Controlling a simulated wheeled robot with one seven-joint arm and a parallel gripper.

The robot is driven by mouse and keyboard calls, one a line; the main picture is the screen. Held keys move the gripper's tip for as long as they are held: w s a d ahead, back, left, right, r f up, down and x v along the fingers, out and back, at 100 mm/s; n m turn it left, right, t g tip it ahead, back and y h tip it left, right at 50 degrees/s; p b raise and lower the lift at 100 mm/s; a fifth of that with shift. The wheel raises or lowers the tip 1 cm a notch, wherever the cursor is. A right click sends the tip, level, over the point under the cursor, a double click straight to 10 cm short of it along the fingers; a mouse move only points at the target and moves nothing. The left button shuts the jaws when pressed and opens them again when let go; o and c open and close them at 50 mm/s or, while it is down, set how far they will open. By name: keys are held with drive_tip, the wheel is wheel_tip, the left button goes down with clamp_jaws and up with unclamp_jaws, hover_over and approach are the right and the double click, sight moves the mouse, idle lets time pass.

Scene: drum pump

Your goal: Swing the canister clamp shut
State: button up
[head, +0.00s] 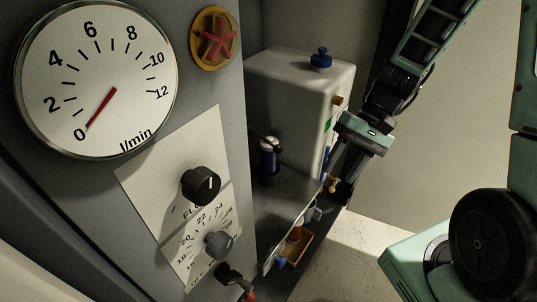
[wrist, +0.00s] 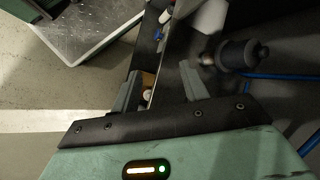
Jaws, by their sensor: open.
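The canister (head: 290,95) is a pale box with a blue cap, upright on a dark shelf (head: 285,195) in the middle of the head view. I cannot clearly make out its clamp; small blue and brass parts show at the canister's right side, partly behind my gripper. My gripper (head: 336,168) is at the canister's right side, fingers pointing down. In the wrist view my gripper (wrist: 160,78) has its two fingers apart, with a dark edge running between them. Nothing is seen held. A dark cylinder with a knob (wrist: 238,55) lies right of the fingers.
A dark cylinder with a blue band (head: 269,157) stands beside the canister. An orange tray (head: 297,249) sits below the shelf. A blue hose (wrist: 285,76) runs at right.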

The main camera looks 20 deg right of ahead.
drive_tip(key=w+d+f+m+t+y, duration=0.1)
drive_tip(key=w+f+m+t+y, duration=0.15)
drive_tip(key=y, duration=0.25)
drive_tip(key=m+t+y, duration=0.3)
drive_tip(key=m+t, duration=0.1)
drive_tip(key=t, duration=0.1)
approach(280, 149)
drive_tip(key=x, duration=0.4)
drive_tip(key=b+x, duration=0.1)
drive_tip(key=x, duration=0.3)
drive_tip(key=b+x, duration=0.1)
drive_tip(key=x, duration=0.3)
drive_tip(key=shift+w+f, duration=0.45)
